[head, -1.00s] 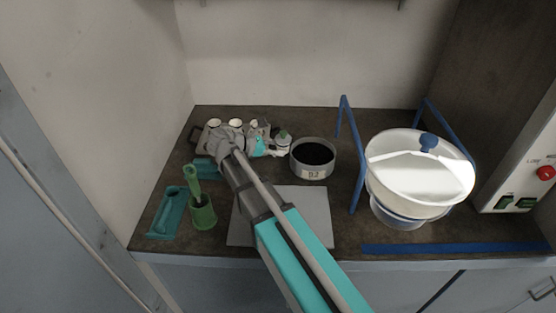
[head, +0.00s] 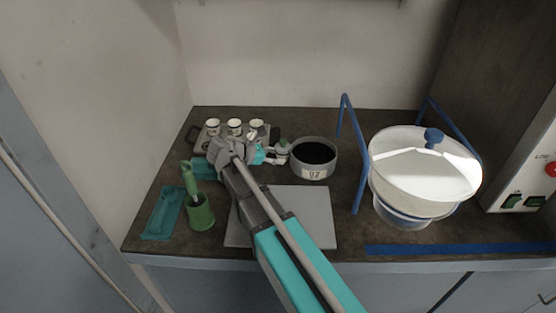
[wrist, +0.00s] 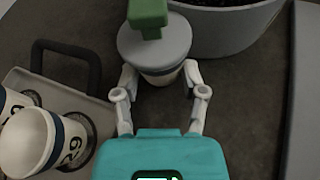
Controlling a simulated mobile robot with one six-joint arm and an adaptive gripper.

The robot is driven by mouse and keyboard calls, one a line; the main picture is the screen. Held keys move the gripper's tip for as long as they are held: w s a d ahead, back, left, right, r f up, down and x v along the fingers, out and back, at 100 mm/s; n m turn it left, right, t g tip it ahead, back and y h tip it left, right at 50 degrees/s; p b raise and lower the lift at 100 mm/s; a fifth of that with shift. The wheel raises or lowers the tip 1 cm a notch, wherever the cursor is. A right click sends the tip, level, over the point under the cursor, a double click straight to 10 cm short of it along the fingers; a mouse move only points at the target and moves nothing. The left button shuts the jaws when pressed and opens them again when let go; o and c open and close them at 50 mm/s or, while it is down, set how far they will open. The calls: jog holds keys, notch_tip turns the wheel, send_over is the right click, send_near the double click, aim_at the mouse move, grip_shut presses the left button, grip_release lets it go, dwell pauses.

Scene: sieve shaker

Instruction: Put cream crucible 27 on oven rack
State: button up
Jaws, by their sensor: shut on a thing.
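A small cream crucible (wrist: 160,79) with a grey lid (wrist: 155,44) and a green knob (wrist: 148,14) stands between my fingers in the wrist view. It also shows in the head view (head: 282,154). I cannot read a number on it. My gripper (wrist: 160,75) is shut on its sides below the lid; in the head view my gripper (head: 271,154) reaches in from the left. A grey handled rack (head: 199,143) holds 3 white cups at the back left. In the wrist view the near cup (wrist: 33,140), marked 29, sits in the rack (wrist: 85,97).
A grey round pan (head: 327,165) of dark material stands right beside the crucible. A grey flat plate (head: 310,210) lies in front.

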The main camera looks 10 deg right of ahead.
jog(key=shift+f, duration=0.15)
jog(key=o, duration=1.2)
jog(key=shift+r, duration=0.25)
jog(key=p+v, duration=0.2)
jog(key=v, duration=0.3)
jog(key=shift+a+r, duration=0.2)
jog(key=shift+a, duration=0.15)
jog(key=shift+p+v, duration=0.5)
jog(key=shift+v, duration=0.35)
jog(key=shift+s+f, duration=0.1)
